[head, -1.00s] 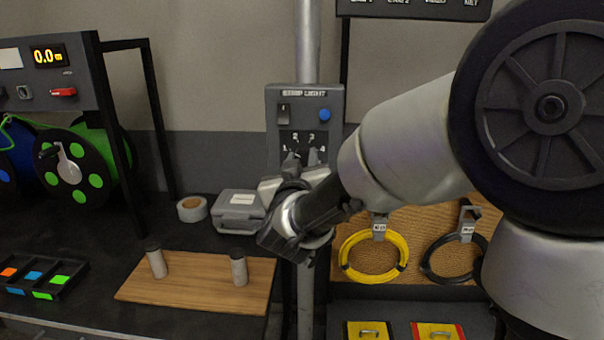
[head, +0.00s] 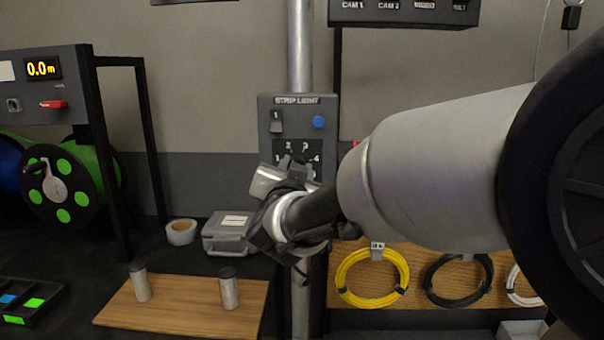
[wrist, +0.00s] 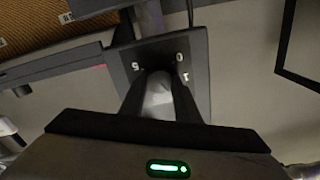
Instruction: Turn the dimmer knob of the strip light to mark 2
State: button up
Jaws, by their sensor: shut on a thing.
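The strip light control box (head: 294,115) is a dark grey panel on a vertical pole, with a rocker switch (head: 276,121) and a blue button (head: 318,122) at its top. Below them is the black dial plate with white marks; 2, 3 and 4 show in the head view. My gripper (head: 294,168) is at the plate and hides its lower part. In the wrist view my gripper (wrist: 160,88) is shut on the grey dimmer knob (wrist: 159,98), between its two dark fingers. Marks 5, 0 and 1 show around it there. The knob's pointer is hidden, so its setting cannot be told.
Yellow (head: 343,285) and black (head: 433,286) cable coils hang below right of the box. A grey case (head: 226,238), a tape roll (head: 181,232) and a wooden board (head: 185,318) with two pegs lie on the bench. A sign bar (head: 405,12) is above right.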

dwell(0.4)
jog(key=o, duration=1)
jog(key=shift+o, duration=0.2)
